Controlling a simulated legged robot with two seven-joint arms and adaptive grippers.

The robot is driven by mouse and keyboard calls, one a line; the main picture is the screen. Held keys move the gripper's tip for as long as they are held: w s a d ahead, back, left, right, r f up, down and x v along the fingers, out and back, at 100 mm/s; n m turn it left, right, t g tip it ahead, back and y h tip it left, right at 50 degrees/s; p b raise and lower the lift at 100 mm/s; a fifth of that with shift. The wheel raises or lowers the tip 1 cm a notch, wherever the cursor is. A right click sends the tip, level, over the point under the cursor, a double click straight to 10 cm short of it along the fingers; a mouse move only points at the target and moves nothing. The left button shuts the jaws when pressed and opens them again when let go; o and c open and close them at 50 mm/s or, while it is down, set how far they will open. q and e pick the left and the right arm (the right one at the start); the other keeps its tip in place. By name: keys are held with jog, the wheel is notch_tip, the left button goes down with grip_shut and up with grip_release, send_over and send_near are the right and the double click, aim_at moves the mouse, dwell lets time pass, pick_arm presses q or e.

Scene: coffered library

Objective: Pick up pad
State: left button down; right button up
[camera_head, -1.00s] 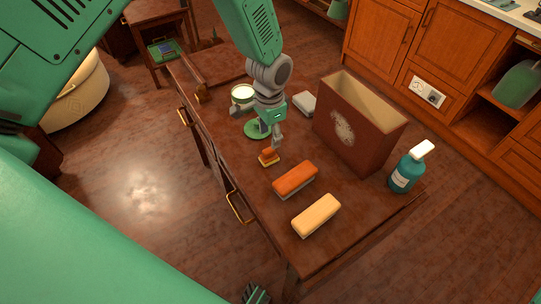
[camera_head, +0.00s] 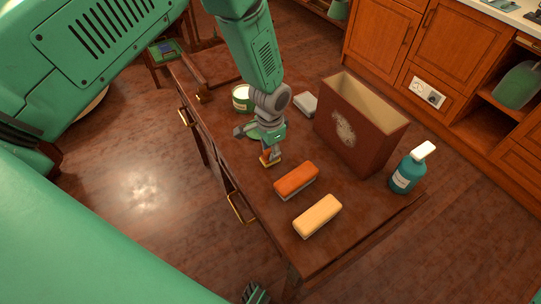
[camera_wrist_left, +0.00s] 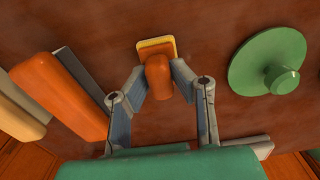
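The pad (camera_head: 273,160) is a small block with an orange grip on a yellow base, lying on the brown table (camera_head: 235,160). It also shows in the left wrist view (camera_wrist_left: 158,68). My left gripper (camera_head: 266,154) is down at the pad and hides part of it in the head view. In the left wrist view its two fingers (camera_wrist_left: 163,82) are apart, one on each side of the orange grip. I cannot tell for certain whether they touch it.
An orange brush (camera_head: 296,180) and a cream brush (camera_head: 317,215) lie near the pad. A green lid (camera_wrist_left: 268,62), an open tin (camera_head: 243,98), a grey-white block (camera_head: 306,104), a brown box (camera_head: 358,130) and a teal bottle (camera_head: 407,172) stand around.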

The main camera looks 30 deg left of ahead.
aim_at(270, 150)
pick_arm(q)
notch_tip(270, 150, up, 10)
jog(key=c, duration=1.9)
grip_release()
jog(key=shift+c, duration=0.2)
grip_shut()
